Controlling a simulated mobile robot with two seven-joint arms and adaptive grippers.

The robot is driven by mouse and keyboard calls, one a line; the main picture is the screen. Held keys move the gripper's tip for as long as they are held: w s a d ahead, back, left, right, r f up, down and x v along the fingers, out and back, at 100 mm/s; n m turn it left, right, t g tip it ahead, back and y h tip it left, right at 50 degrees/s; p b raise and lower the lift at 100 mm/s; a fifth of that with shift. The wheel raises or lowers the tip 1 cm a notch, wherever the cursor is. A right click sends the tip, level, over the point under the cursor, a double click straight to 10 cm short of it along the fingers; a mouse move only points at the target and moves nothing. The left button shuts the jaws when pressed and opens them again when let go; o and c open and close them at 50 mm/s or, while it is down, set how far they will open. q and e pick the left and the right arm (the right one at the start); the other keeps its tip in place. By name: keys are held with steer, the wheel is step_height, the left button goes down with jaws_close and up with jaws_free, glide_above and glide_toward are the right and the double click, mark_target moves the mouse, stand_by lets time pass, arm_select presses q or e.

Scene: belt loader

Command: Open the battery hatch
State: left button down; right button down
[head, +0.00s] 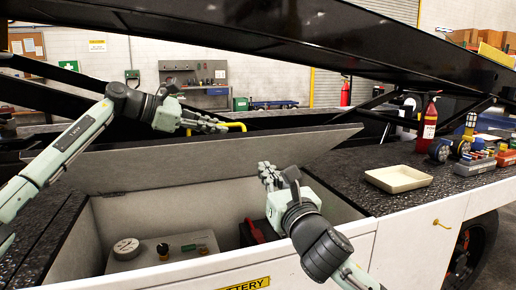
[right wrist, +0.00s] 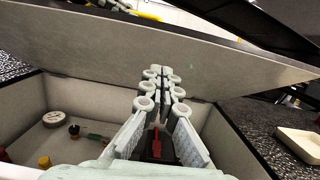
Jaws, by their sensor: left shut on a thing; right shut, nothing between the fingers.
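The battery hatch lid (head: 200,166) stands tilted open above the compartment, its grey inner face toward me. It also fills the upper part of the right wrist view (right wrist: 90,55). My left gripper (head: 218,126) is shut on the yellow handle (head: 236,126) at the lid's upper edge. My right gripper (head: 267,172) is shut and empty, over the open compartment in front of the lid. Its closed fingers (right wrist: 160,75) point at the lid's inner face in the right wrist view; whether they touch it I cannot tell. A yellow label (head: 244,284) reading "BATTERY" is on the front panel.
Inside the compartment are a box with a round gauge (head: 126,248) and a dark item with red (head: 258,231). A cream tray (head: 398,178) lies on the dark deck to the right. A red extinguisher (head: 428,122) and several tools stand beyond. A black beam (head: 250,38) spans overhead.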

mark_target(252, 140)
steer(key=w+r, duration=0.1)
steer(key=w+a+r, duration=0.1)
steer(key=w, duration=0.1)
steer(key=w+r, duration=0.1)
steer(key=w, duration=0.1)
steer(key=shift+w+a+r, duration=0.1)
steer(key=shift+a+r, duration=0.05)
steer(key=shift+a, duration=0.2)
steer(key=shift+w+r, duration=0.2)
steer(key=shift+r, duration=0.05)
